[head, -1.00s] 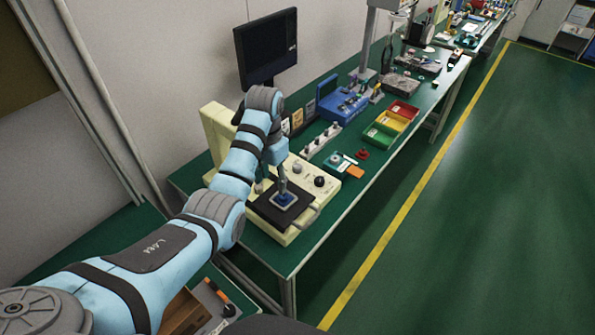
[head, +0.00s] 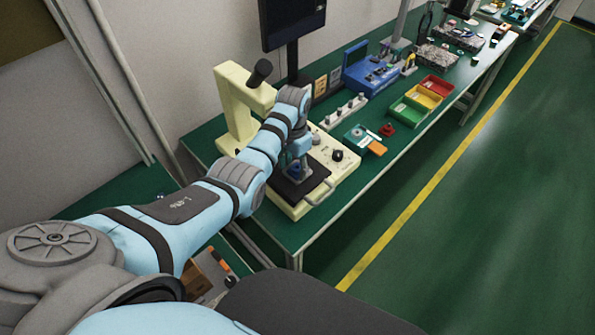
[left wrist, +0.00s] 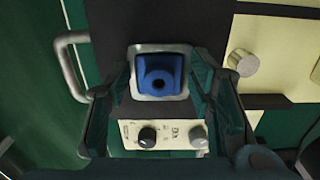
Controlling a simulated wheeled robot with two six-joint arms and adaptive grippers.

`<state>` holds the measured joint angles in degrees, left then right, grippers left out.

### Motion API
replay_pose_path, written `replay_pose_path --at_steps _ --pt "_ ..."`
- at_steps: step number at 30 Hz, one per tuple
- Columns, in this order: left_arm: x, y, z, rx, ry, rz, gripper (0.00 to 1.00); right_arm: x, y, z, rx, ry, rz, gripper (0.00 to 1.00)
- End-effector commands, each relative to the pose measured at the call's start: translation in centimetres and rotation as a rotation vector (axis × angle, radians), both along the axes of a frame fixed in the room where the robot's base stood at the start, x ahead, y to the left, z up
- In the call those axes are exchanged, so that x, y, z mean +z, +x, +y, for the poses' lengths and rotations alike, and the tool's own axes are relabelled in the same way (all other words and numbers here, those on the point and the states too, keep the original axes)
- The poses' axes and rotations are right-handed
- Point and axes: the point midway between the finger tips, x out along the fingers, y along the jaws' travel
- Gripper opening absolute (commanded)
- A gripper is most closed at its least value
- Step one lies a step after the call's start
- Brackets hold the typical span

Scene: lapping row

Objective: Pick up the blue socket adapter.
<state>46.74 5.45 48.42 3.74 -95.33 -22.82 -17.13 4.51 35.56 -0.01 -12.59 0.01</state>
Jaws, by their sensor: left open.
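The blue socket adapter (left wrist: 160,76) sits in a pale square frame on the dark pad (head: 283,188) of a cream machine. In the left wrist view it shows as a blue block with a dark round hole. In the head view it is mostly hidden by my left gripper (head: 296,166). My left gripper is open and low over the pad, with its fingers on either side of the adapter in the left wrist view. I cannot tell whether they touch it. My right gripper does not show.
The cream machine (head: 335,178) has knobs, a front handle and a tall back column (head: 232,100). To its right lie a teal-and-orange item (head: 365,140) and red, yellow and green bins (head: 422,100). A blue case (head: 370,72) stands behind. The floor beyond the bench's front edge is clear.

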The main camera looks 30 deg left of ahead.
Motion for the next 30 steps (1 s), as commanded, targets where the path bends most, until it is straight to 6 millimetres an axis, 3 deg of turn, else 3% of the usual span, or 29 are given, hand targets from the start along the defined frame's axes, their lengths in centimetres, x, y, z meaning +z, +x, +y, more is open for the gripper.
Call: replay_pose_path --at_steps 7,16,25,30 --pt "-0.7 0.0 0.0 0.000 0.001 -0.001 0.48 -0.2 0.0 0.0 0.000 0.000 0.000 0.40" --pt "-0.6 0.0 0.0 0.000 0.000 -0.001 0.00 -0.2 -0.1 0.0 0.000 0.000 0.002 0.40" --pt "-0.5 0.0 0.0 0.000 0.000 -0.001 0.00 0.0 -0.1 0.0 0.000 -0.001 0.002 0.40" --pt "0.9 0.0 0.0 0.001 0.000 0.000 0.00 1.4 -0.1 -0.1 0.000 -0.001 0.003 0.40"
